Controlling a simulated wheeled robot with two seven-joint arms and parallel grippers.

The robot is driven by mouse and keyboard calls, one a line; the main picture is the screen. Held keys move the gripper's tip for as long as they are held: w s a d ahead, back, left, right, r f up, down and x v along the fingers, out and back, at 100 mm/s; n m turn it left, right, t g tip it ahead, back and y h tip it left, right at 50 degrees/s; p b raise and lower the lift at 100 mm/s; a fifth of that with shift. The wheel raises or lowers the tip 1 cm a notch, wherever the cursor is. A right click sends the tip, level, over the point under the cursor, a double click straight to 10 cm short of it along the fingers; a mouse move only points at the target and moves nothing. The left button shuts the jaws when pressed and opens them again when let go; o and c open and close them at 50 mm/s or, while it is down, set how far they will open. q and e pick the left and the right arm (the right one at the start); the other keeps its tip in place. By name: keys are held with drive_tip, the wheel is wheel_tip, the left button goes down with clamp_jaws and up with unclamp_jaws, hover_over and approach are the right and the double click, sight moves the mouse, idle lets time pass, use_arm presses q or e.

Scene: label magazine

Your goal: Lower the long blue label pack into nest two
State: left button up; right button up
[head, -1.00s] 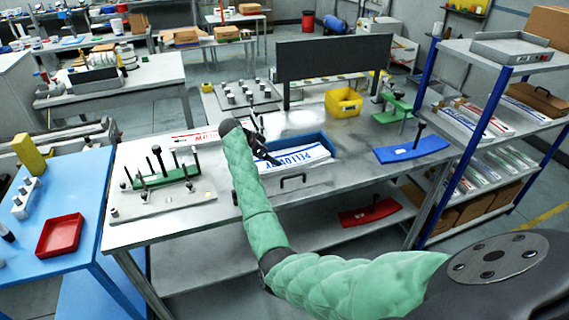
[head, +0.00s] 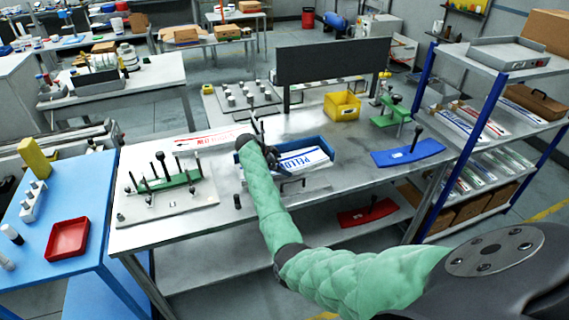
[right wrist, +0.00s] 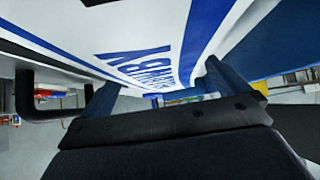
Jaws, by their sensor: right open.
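A long white label pack with blue lettering (head: 308,160) lies against the blue tray (head: 322,140) on the bench. My right gripper (head: 272,158) is at the pack's left end in the head view, partly hidden by my forearm. The nest numbers cannot be read. My left gripper is not in view.
A red-lettered white pack (head: 207,138) lies left of my gripper. A green fixture with dark posts (head: 168,182) stands front left. A yellow bin (head: 342,105) and a blue curved piece with a dark knob (head: 408,153) are to the right. A dark panel (head: 333,60) rises behind.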

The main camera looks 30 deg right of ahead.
drive_tip(key=shift+d+f, duration=0.25)
drive_tip(key=shift+f, duration=0.15)
drive_tip(key=shift+c, duration=0.4)
drive_tip(key=c, duration=1.1)
